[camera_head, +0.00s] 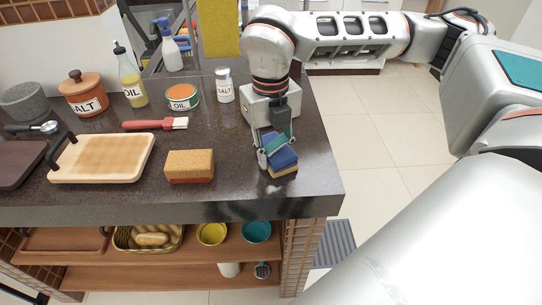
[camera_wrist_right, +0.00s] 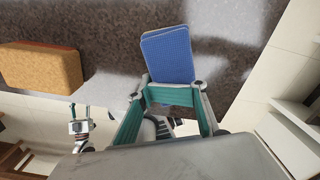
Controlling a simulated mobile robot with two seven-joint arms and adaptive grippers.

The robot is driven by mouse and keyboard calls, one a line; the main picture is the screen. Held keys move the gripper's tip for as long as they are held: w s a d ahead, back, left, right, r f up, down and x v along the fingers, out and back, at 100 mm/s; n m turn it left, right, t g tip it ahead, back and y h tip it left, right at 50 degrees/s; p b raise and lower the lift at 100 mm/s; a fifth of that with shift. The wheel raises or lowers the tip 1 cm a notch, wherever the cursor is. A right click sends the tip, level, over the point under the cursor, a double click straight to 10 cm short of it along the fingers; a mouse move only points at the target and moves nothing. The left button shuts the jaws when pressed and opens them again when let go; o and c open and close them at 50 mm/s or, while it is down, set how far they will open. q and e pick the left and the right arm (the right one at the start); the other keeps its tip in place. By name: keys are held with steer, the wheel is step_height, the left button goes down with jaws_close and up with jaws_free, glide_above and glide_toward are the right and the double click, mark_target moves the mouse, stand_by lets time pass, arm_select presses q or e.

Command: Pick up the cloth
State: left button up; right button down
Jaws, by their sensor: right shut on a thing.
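The blue cloth (camera_head: 284,159) is a small folded block at the right end of the dark counter. A yellow layer shows along its lower edge. My right gripper (camera_head: 270,153) reaches down from above and is shut on the cloth. In the right wrist view the blue cloth (camera_wrist_right: 168,55) sits at the fingertips of the right gripper (camera_wrist_right: 170,88). I cannot tell whether it is clear of the counter. My left gripper (camera_wrist_right: 80,115) shows small in the right wrist view, its fingers apart and empty, away from the cloth. It is outside the head view.
An orange-brown sponge (camera_head: 190,166) lies left of the cloth. A cutting board (camera_head: 102,158), a red-handled brush (camera_head: 155,124), an oil tin (camera_head: 182,96) and a salt shaker (camera_head: 224,86) stand on the counter. Its right edge is close to the cloth. Shelves with bowls (camera_head: 212,233) are below.

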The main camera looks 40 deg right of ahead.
arm_select(q)
steer(key=shift+s+d+r+p, duration=0.35)
steer(key=shift+r+p, duration=0.2)
steer(key=shift+p, duration=0.6)
arm_select(e)
step_height(320, 180, up, 20)
steer(key=shift+f, duration=0.2)
arm_select(q)
steer(key=shift+w+r, duration=0.15)
steer(key=shift+r, duration=0.15)
arm_select(e)
steer(key=c, duration=0.6)
jaws_free()
